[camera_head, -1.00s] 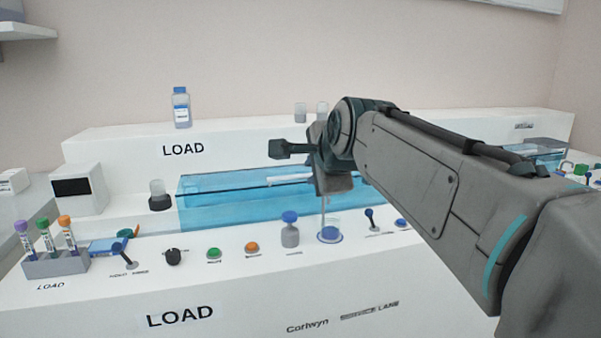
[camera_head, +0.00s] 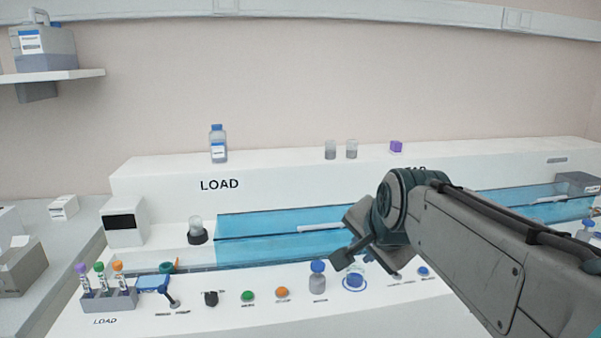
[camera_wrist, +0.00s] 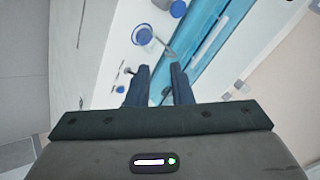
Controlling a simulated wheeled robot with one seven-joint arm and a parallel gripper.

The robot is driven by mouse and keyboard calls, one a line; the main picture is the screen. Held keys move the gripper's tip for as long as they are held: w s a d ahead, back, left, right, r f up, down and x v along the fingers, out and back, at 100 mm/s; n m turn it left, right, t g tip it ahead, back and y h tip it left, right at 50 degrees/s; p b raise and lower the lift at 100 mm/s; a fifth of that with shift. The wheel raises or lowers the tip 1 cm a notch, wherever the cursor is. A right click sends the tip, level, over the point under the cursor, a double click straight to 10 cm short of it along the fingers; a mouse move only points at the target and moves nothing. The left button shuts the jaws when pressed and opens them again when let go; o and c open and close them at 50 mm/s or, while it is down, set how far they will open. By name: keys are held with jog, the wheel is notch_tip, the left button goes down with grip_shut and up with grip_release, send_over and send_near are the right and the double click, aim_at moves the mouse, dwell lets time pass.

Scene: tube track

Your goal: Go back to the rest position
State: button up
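My gripper (camera_wrist: 160,68) shows in the wrist view with its two dark fingers apart and nothing held between them. In the head view my arm reaches in from the right, and its wrist hangs over the front of the white LOAD bench (camera_head: 240,320). The fingertips are hard to make out there. A small clear beaker with a blue base (camera_head: 355,282) stands just below the wrist. In the wrist view the beaker (camera_wrist: 143,36) lies beyond the fingertips, apart from them, with a thin grey rod (camera_wrist: 166,49) leaning from it.
Blue-walled track (camera_head: 265,232) runs behind the controls. Another bottle (camera_head: 218,148) stands on the raised back ledge. Space above the bench's left is clear.

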jog(key=s+d+r+n+g+p, duration=0.2)
jog(key=s+n+p, duration=0.2)
jog(key=s+p, duration=0.3)
jog(key=s+d+r+n+g+h+p, duration=0.1)
jog(key=s+r+n+g+p, duration=0.1)
jog(key=s+n+p, duration=0.3)
jog(key=shift+s+d+n+g+p, duration=0.55)
jog(key=shift+s+p, duration=1)
jog(key=shift+p, duration=1.6)
jog(key=shift+a+m, duration=0.25)
